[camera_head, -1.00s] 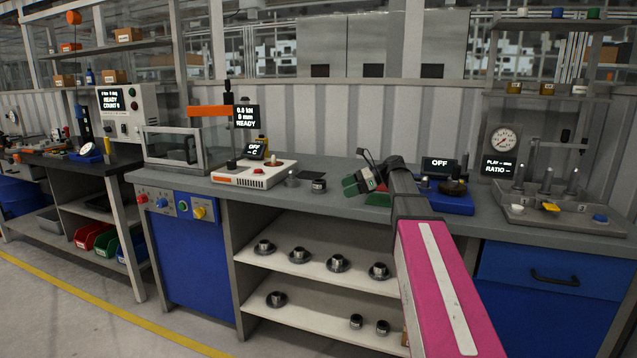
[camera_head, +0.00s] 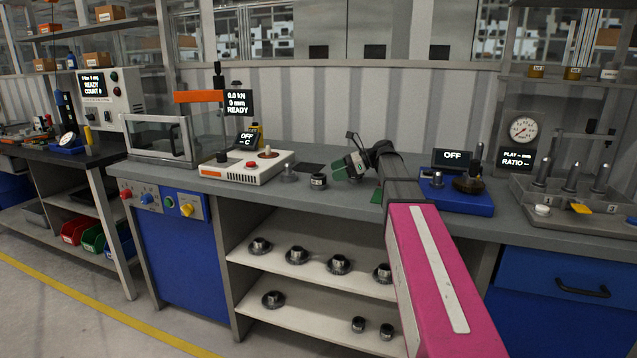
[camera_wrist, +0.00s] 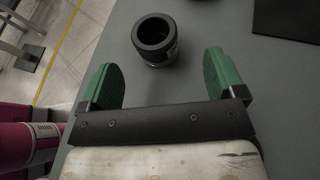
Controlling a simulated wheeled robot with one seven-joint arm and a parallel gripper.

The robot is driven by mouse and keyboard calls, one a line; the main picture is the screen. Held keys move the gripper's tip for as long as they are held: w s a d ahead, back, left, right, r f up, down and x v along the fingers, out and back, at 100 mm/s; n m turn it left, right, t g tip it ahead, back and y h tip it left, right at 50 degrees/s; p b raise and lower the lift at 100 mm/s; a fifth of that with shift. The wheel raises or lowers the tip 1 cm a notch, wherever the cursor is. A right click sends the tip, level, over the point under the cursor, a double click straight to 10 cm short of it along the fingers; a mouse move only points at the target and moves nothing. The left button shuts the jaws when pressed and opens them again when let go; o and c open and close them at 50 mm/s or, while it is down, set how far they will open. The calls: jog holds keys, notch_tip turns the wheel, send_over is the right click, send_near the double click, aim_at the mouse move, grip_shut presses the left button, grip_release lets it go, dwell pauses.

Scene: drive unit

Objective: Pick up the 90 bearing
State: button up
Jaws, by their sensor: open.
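A short black ring (camera_head: 318,181) with a pale label stands upright on the grey bench top. In the wrist view the black ring (camera_wrist: 153,38) shows its open bore, and its label is too small to read, so I cannot tell whether it is the 90 bearing. My gripper (camera_head: 348,166) is just right of the ring, above the bench. In the wrist view my gripper (camera_wrist: 160,66) has its green fingers wide apart and empty. The ring lies just beyond the fingertips, roughly centred between them, not touching.
A dark flat plate (camera_head: 313,167) lies behind. A blue unit (camera_head: 458,199) stands right. Shelves below hold several flanged parts (camera_head: 297,256) and two small black rings (camera_head: 358,324).

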aim_at(319, 181)
jog(key=x, duration=0.7)
jog(key=shift+s+a+r, duration=0.2)
jog(key=shift+s+a, duration=0.1)
jog(key=shift+c, duration=0.4)
jog(key=c, duration=1.1)
jog(key=shift+r, duration=0.1)
